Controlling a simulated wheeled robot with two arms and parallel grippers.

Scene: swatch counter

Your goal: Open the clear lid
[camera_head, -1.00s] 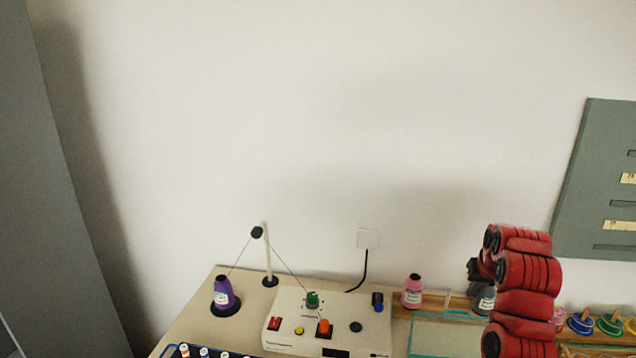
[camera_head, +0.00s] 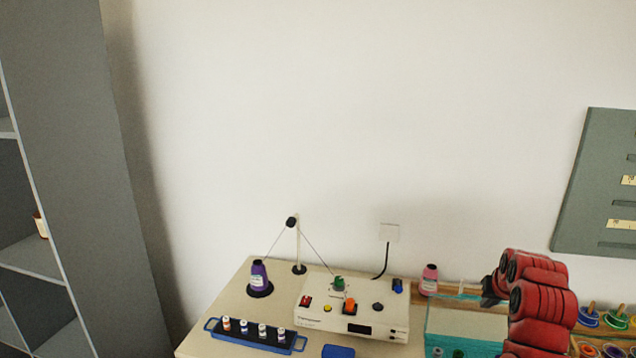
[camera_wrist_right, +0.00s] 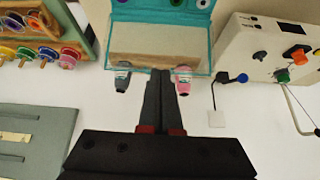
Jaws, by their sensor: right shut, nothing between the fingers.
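The clear lid (camera_head: 465,322) is a see-through panel with teal edges on the counter at the lower right in the head view. In the wrist view its teal-edged frame (camera_wrist_right: 210,45) lies just past the fingertips; I cannot tell how far it is tilted. My right gripper (camera_wrist_right: 160,74) is shut and empty, its tips at the wall-side edge of the lid, between a pink bottle (camera_wrist_right: 183,76) and a grey bottle (camera_wrist_right: 122,79). I cannot tell whether the tips touch the lid. In the head view my red right arm covers the lid's right side. My left gripper is out of view.
A white machine (camera_head: 350,312) with knobs stands left of the lid. A purple thread cone (camera_head: 259,279) and a blue tray (camera_head: 255,338) of small spools are further left. Coloured spools (camera_head: 588,316) sit in a wooden rack at right. A wall is close behind.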

